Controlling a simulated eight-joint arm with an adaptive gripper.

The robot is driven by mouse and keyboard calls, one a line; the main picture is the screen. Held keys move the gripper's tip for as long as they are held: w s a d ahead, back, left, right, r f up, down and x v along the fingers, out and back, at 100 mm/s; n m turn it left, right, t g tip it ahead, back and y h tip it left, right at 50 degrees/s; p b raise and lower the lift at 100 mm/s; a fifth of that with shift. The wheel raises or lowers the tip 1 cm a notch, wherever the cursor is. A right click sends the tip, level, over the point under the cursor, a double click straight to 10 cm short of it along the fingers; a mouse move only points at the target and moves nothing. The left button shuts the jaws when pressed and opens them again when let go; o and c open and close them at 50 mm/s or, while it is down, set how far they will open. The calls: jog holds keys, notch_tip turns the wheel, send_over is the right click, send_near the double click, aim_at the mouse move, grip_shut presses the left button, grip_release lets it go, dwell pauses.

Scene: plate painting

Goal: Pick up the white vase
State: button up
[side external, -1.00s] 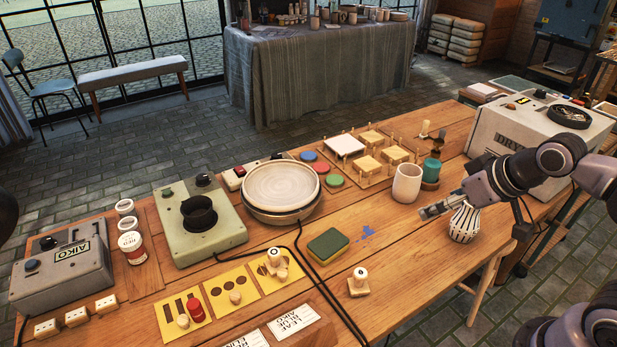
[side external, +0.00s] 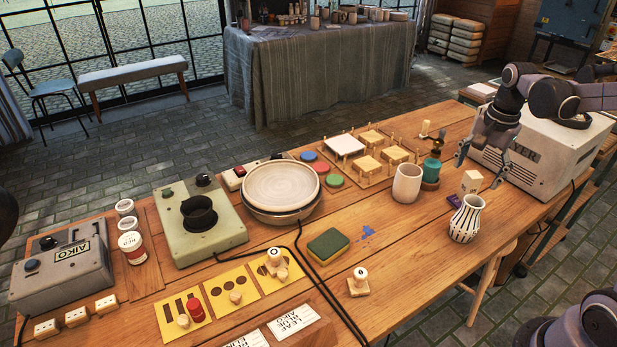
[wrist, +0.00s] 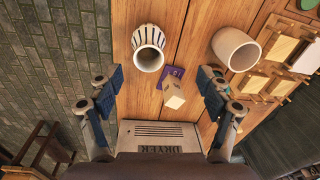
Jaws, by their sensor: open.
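A white vase with black vertical stripes (side external: 466,222) stands upright near the table's right front edge. The wrist view shows the same striped vase (wrist: 149,42) from above, its mouth open. A plain off-white cup-like vessel (side external: 407,184) stands upright to its left; it also shows in the wrist view (wrist: 235,48). My gripper (side external: 482,168) points down behind the striped vase, above the table and in front of the dryer. In the wrist view my gripper (wrist: 160,84) has its fingers wide apart, with nothing held. Both vessels lie beyond the fingertips there.
A small pale box (side external: 471,182) on a purple piece stands just behind the striped vase. The dryer (side external: 548,150) is close behind my gripper.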

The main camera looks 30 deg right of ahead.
aim_at(473, 205)
jog(key=d+f+m, duration=0.2)
jog(key=d+f, duration=0.1)
jog(key=f, duration=0.9)
jog(key=shift+s+m+g, duration=0.3)
jog(key=shift+s+g, duration=0.05)
jog(key=shift+g, duration=0.05)
grip_shut()
